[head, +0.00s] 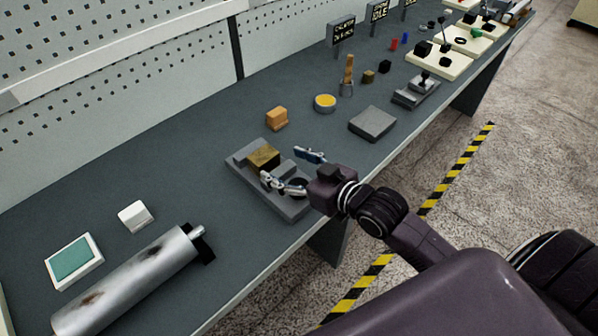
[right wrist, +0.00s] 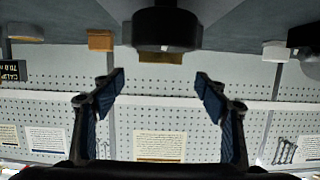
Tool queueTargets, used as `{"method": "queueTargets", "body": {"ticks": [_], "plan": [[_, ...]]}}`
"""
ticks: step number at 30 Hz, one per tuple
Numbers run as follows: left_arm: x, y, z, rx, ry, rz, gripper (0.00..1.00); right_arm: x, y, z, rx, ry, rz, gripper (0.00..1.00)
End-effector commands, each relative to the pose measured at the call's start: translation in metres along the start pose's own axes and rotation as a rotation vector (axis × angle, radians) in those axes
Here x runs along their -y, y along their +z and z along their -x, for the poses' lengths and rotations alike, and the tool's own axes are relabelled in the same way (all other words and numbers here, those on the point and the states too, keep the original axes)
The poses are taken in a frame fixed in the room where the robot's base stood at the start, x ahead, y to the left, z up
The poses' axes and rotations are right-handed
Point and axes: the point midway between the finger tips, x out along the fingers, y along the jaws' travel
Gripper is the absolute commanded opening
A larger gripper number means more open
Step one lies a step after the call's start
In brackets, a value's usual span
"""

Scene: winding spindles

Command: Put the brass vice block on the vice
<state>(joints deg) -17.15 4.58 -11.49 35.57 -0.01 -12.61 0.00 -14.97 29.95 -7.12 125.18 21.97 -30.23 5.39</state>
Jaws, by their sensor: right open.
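The brass vice block (head: 263,156) sits on the grey vice (head: 290,208), toward its far left part, upright as far as I can tell. My right gripper (head: 288,168) is open and empty, its two blue-padded fingers spread just to the right of the block and above the near part of the vice. In the right wrist view the open fingers (right wrist: 160,88) stand apart with nothing between them. A dark round part of the vice (right wrist: 167,28) is beyond them, and a sliver of the brass block (right wrist: 160,57) shows behind it. My left gripper is out of view.
An orange block (head: 277,118), a yellow-topped round tin (head: 325,103) and a grey plate (head: 373,123) stand beyond the vice. A metal cylinder (head: 130,285), a white block (head: 135,216) and a green-topped pad (head: 74,260) lie at the left. The bench between them is clear.

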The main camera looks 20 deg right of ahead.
Motion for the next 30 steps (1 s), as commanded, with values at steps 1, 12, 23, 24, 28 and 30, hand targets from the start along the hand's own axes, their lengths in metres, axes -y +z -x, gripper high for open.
{"method": "queueTargets", "body": {"ticks": [1, 12, 23, 24, 28, 30], "plan": [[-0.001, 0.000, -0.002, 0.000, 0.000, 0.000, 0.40, 0.000, 0.003, 0.010, 0.003, -0.001, 0.001, 0.68], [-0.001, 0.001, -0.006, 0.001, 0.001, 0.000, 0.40, 0.000, 0.001, 0.047, 0.001, -0.001, 0.000, 0.68], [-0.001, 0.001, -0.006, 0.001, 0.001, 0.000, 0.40, 0.000, 0.000, 0.049, 0.000, -0.001, 0.000, 0.68], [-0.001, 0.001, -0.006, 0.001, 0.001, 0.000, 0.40, 0.000, 0.000, 0.049, 0.000, -0.001, 0.000, 0.68], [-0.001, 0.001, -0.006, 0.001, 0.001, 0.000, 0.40, 0.000, 0.000, 0.049, 0.000, -0.001, 0.000, 0.68], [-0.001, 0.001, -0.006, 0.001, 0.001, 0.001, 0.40, 0.000, 0.000, 0.049, 0.000, -0.001, 0.000, 0.68]]}}
